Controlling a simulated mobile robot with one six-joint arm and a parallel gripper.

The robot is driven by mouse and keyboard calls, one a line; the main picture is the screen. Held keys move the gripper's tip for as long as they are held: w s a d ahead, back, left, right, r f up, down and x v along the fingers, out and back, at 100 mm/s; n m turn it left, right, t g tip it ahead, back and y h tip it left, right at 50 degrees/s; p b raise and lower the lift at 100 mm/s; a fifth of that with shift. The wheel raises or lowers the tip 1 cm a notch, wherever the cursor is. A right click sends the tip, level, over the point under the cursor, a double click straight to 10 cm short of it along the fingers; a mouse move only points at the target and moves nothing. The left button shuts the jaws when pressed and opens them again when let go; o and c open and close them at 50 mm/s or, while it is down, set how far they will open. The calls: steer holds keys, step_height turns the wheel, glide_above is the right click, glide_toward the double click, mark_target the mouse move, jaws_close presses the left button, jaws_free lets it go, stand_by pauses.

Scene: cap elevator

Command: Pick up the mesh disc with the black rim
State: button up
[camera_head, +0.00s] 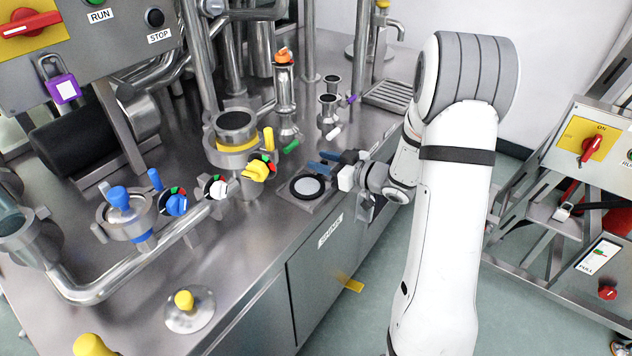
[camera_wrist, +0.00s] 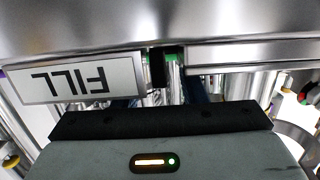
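The mesh disc with the black rim (camera_head: 307,187) lies flat on a square plate at the front edge of the steel worktop in the head view. Its mesh centre is pale grey. My gripper (camera_head: 320,162) is just behind and above the disc, with its dark blue fingers pointing left. The fingers look apart, with nothing seen between them, and do not appear to touch the disc. In the wrist view the two dark blue fingers show partly, beyond the black bar of my gripper. I cannot make out the disc there.
A labelled front panel (camera_head: 330,229) lies below the disc. A steel cup with a yellow band (camera_head: 237,146), a yellow valve handle (camera_head: 258,170) and a small funnel (camera_head: 328,112) stand nearby. In the wrist view an upside-down FILL sign (camera_wrist: 82,80) is close.

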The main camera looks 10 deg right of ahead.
jaws_close()
steer(key=shift+r, duration=0.1)
stand_by(0.4)
step_height(320, 180, up, 10)
steer(key=shift+f+p, duration=0.1)
steer(key=shift+p, duration=0.9)
